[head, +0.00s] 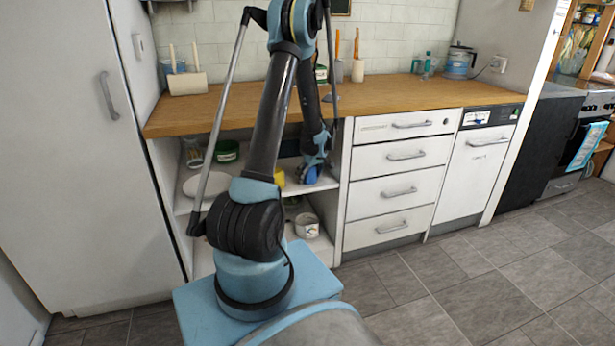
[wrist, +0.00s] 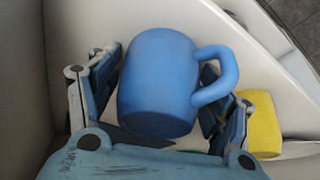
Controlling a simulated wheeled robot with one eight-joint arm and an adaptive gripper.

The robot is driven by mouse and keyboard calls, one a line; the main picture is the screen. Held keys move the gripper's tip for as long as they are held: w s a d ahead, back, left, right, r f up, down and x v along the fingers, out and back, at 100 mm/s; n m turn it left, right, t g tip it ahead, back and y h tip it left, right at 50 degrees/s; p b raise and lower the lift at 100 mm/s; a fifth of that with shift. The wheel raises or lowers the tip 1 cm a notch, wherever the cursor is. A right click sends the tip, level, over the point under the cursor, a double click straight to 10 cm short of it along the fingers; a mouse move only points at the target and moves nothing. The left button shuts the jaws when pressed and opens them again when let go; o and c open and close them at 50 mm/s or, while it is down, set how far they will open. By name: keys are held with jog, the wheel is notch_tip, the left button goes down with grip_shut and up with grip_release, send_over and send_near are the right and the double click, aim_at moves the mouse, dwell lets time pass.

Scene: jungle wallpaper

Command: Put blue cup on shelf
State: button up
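The blue cup (head: 313,175) is in the open shelf unit under the counter, at its right side, partly covered by my gripper in the head view. In the wrist view the blue cup (wrist: 155,85) lies between the two fingers of my gripper (wrist: 160,90), its handle on the right passing over the right finger. Both fingers are close to the cup's sides; I cannot tell whether they press on it. In the head view my gripper (head: 316,160) is inside the upper shelf opening. The shelf (head: 295,188) is white, and the cup's contact with it is hidden.
A yellow cup (head: 279,178) is close beside the blue cup; it shows right of my gripper in the wrist view (wrist: 262,125). A green tin (head: 228,151) and a white plate (head: 207,184) stand left. A white mug (head: 307,226) is on the lower shelf. Drawers (head: 400,155) adjoin right.

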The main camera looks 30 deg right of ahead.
dwell(0.4)
jog(key=shift+s+r, duration=0.2)
jog(key=shift+r, duration=0.35)
jog(key=s+d, duration=0.1)
jog(key=s, duration=1.1)
jog(key=w+a+r+g, duration=0.1)
jog(key=a+r, duration=0.7)
jog(key=a, duration=0.5)
jog(key=w+a+r+g, duration=0.1)
jog(key=a+r, duration=0.8)
jog(key=a, duration=0.5)
jog(key=s+a+r, duration=0.3)
jog(key=s+a, duration=0.5)
jog(key=a, duration=0.5)
jog(key=s+a+f+m, duration=0.1)
jog(key=s+a+f, duration=0.2)
jog(key=s+a, duration=0.3)
jog(key=shift+s, duration=2.1)
jog(key=shift+a+f, duration=0.1)
